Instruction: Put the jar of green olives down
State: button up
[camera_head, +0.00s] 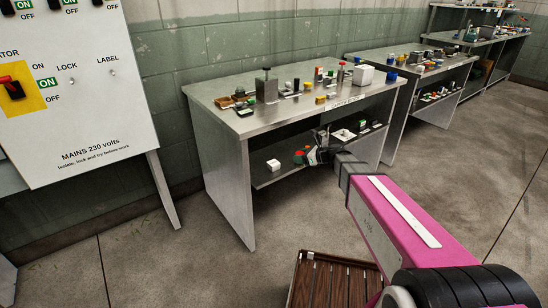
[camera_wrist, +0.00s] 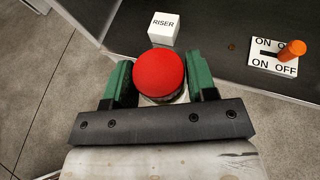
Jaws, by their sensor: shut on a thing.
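My gripper (camera_wrist: 160,85) is shut on the jar of green olives (camera_wrist: 160,75), with a green-padded finger on either side. From above I see mostly its round red lid; its contents are almost wholly hidden. In the head view my gripper (camera_head: 309,157) reaches in at the lower shelf (camera_head: 262,181) of the nearest metal table, and the jar's red lid (camera_head: 299,154) shows small beside it. I cannot tell whether the jar's base touches the shelf.
A white block marked RISER (camera_wrist: 163,30) stands on the dark shelf just beyond the jar. An ON/OFF switch plate with an orange lever (camera_wrist: 291,50) is to the right. The tabletop (camera_head: 222,92) above holds many small items. A slatted brown crate (camera_head: 335,285) is on the floor.

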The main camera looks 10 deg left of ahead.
jog(key=w+a, duration=0.1)
jog(key=a, duration=0.3)
jog(key=w+a, duration=0.2)
jog(key=a, duration=0.2)
jog(key=w+a, duration=0.1)
jog(key=a, duration=0.4)
jog(key=shift+w, duration=0.2)
jog(key=shift+a+f, duration=0.1)
jog(key=shift+f, duration=1.65)
jog(key=shift+f, duration=0.15)
jog(key=o, duration=1)
